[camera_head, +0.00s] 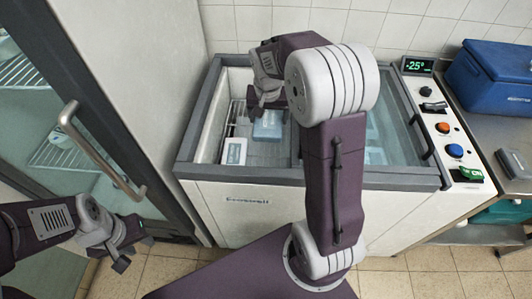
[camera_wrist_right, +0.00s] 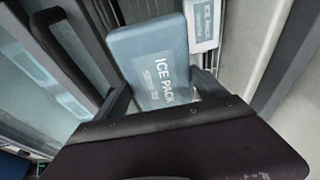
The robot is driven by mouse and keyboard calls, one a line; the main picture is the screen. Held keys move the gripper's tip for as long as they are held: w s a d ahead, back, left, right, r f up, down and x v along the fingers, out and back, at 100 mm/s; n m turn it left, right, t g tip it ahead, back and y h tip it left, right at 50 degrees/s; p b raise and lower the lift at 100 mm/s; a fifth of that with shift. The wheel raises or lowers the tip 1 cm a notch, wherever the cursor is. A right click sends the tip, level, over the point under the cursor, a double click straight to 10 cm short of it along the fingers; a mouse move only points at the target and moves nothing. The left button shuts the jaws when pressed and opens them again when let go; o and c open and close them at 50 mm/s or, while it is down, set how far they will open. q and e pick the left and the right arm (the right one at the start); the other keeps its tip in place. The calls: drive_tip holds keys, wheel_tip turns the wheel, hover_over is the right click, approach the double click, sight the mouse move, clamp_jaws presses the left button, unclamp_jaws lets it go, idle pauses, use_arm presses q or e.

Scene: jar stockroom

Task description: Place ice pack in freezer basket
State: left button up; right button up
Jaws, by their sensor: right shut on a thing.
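My right gripper (camera_wrist_right: 160,95) is shut on a blue-grey ice pack (camera_wrist_right: 152,50), with a finger on each side of it. The held pack (camera_head: 268,124) hangs inside the open left part of the chest freezer (camera_head: 245,202). A second, paler ice pack (camera_head: 234,151) lies in the freezer to its left; it also shows in the right wrist view (camera_wrist_right: 202,22). The freezer basket's outline is partly hidden by my right arm, and I cannot tell whether the held pack touches the bottom. My left gripper (camera_head: 134,252) is open and empty outside the freezer, at lower left.
A glass lid (camera_head: 400,125) covers the freezer's right part. A steel-handled glass-door cabinet (camera_head: 95,150) stands at left. At right are a control panel (camera_head: 450,140) with a -25 display and a blue cooler box (camera_head: 490,80) on a steel counter.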

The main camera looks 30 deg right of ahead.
drive_tip(key=b, duration=0.4)
hover_over(268, 159)
drive_tip(key=f, duration=1.5)
drive_tip(key=shift+s+a+f, duration=0.2)
drive_tip(key=shift+s+f, duration=0.15)
wheel_tip(268, 159, down, 4)
drive_tip(key=shift+s+r+b, duration=0.1)
drive_tip(key=shift+b, duration=0.55)
drive_tip(key=shift+f, duration=0.25)
drive_tip(key=shift+r, duration=0.1)
drive_tip(key=o, duration=1.9)
drive_tip(key=shift+o, duration=0.2)
